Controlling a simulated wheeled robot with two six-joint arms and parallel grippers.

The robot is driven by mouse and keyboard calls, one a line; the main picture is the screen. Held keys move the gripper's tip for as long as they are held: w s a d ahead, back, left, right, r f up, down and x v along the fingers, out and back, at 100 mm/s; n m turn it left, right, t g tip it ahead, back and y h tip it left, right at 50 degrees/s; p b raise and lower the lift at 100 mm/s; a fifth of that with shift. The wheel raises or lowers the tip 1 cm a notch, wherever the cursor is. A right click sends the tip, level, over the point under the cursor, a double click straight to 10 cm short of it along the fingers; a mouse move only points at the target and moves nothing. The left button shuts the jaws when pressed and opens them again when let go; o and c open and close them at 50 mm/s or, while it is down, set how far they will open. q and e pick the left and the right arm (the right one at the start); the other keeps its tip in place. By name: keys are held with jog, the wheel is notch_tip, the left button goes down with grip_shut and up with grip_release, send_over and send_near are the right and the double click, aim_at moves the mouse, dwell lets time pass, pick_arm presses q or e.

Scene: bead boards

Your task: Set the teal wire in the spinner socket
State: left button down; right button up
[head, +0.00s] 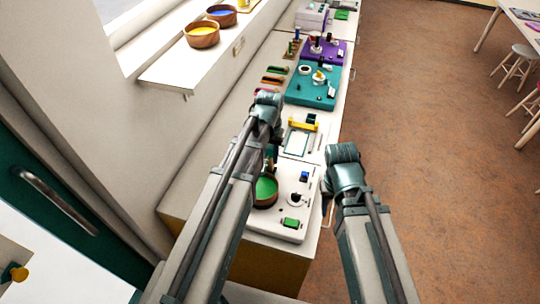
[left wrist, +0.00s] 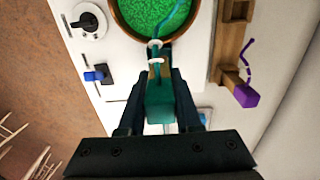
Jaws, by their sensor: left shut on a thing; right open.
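My left gripper (left wrist: 160,88) is shut on the teal block at the end of the teal wire (left wrist: 160,105). In the left wrist view the wire runs up from the block and its curved far part lies over the bowl of green beads (left wrist: 150,36). Two pale ring-like pieces show on or around the wire by the bowl rim; I cannot tell which. In the head view my left gripper (head: 271,155) is above the bowl (head: 265,204), and the wire is too small to make out. I cannot pick out the spinner socket. My right gripper (head: 334,190) is open, right of the white board.
The white board (head: 270,225) carries a black knob (head: 296,198), a blue switch (head: 304,177) and a green block (head: 291,223). A purple wire (left wrist: 246,95) is at a wooden rack (left wrist: 230,45). Teal (head: 303,94) and purple boards stand farther along the counter.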

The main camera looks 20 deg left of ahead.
aim_at(270, 147)
pick_arm(q)
jog(key=shift+f+b, duration=0.7)
jog(key=shift+f, duration=0.1)
jog(key=shift+f+b, duration=1.05)
jog(key=c, duration=0.5)
grip_release()
jog(key=shift+r, duration=0.15)
notch_tip(270, 147, up, 7)
jog(key=p, duration=0.7)
